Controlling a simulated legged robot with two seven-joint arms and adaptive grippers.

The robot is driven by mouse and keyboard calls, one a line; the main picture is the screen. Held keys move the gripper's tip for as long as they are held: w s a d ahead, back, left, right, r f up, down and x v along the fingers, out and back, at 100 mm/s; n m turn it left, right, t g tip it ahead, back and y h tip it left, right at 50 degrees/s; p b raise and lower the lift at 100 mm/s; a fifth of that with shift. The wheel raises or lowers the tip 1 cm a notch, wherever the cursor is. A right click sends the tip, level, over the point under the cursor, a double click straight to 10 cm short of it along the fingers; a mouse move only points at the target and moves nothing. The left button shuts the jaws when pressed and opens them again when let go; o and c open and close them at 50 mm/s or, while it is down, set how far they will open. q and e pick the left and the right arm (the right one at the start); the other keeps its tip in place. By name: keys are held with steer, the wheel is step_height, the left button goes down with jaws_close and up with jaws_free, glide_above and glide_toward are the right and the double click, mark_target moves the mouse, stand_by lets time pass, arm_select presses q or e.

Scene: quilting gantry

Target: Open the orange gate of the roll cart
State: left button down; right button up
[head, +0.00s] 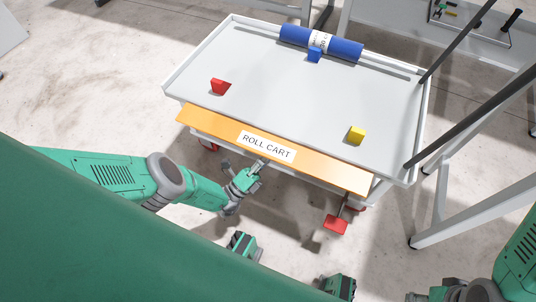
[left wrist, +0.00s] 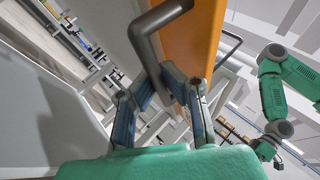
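The orange gate (head: 205,120) runs along the near side of the roll cart (head: 290,85) and carries a "ROLL CART" label. I cannot tell its exact tilt. My left gripper (head: 260,166) is at the gate's lower edge, just below the label. In the left wrist view, a dark grey bent handle (left wrist: 150,45) stands out from the gate (left wrist: 193,40). Its lower part runs to the fingertips of my left gripper (left wrist: 184,80). The fingers are a little apart; their contact with the handle is unclear. My right gripper (left wrist: 268,153) is small at the right; its fingers are unclear.
On the cart's tray lie a blue roll (head: 345,49), a blue block (head: 314,55), a red block (head: 218,87) and a yellow block (head: 356,135). Dark posts (head: 470,110) and a white frame leg (head: 470,221) stand at the right. Floor left of the cart is clear.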

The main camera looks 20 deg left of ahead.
arm_select(q)
steer(key=shift+s+f, duration=0.2)
steer(key=shift+s, duration=0.05)
steer(key=c, duration=1.9)
jaws_free()
steer(key=shift+a, duration=0.15)
steer(key=shift+w, duration=0.1)
steer(key=s+a, duration=0.6)
steer(key=s, duration=0.5)
steer(key=shift+a+f, duration=0.35)
steer(key=shift+f, duration=0.05)
steer(key=shift+s, duration=0.1)
